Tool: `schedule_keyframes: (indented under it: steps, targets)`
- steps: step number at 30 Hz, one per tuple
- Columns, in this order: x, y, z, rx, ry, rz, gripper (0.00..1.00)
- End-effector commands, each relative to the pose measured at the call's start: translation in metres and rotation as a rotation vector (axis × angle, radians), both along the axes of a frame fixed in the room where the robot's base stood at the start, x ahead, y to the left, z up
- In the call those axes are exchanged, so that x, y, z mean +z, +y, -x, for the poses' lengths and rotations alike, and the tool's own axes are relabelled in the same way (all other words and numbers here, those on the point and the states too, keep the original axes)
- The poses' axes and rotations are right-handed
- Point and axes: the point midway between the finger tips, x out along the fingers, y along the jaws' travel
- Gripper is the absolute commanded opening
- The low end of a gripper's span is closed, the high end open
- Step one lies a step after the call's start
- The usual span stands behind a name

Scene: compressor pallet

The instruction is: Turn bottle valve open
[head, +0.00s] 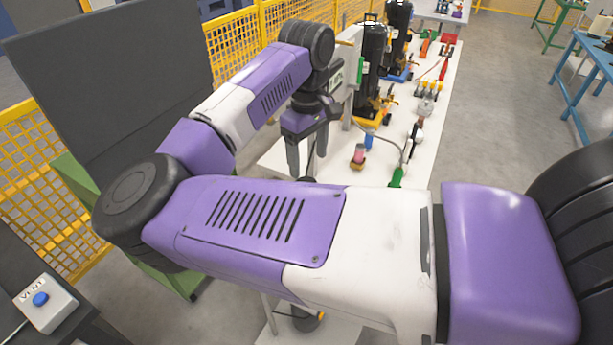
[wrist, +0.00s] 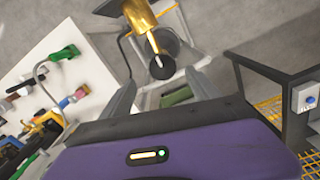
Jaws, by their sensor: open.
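In the wrist view a gold, bottle-like cylinder (wrist: 139,18) with a round black knob (wrist: 162,67), which looks like its valve, lies ahead between my fingers. My gripper (wrist: 162,76) is open, its two grey fingers on either side of the knob in the picture. I cannot tell how far the knob is from the fingertips, and no contact shows. In the head view my gripper (head: 308,166) points down beside the left edge of the white table. There my own arm hides most of what is below the gripper, including the bottle.
The white table (head: 385,172) holds black compressors (head: 371,68), hoses and fittings; a pink-topped fitting (head: 359,154) stands near the gripper. A grey box marked VENT with a blue button (head: 40,298) sits at lower left. Yellow mesh fence (head: 35,190) and a dark panel stand left.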

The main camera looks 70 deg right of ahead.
Motion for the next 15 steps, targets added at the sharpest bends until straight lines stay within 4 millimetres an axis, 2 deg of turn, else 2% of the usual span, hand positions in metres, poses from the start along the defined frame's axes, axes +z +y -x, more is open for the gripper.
schedule_keyframes:
  steps: [5, 15]
  targets:
    - [-0.011, 0.003, -0.004, -0.002, -0.013, -0.015, 0.71]
    - [-0.060, 0.003, -0.003, 0.000, -0.009, -0.012, 0.71]
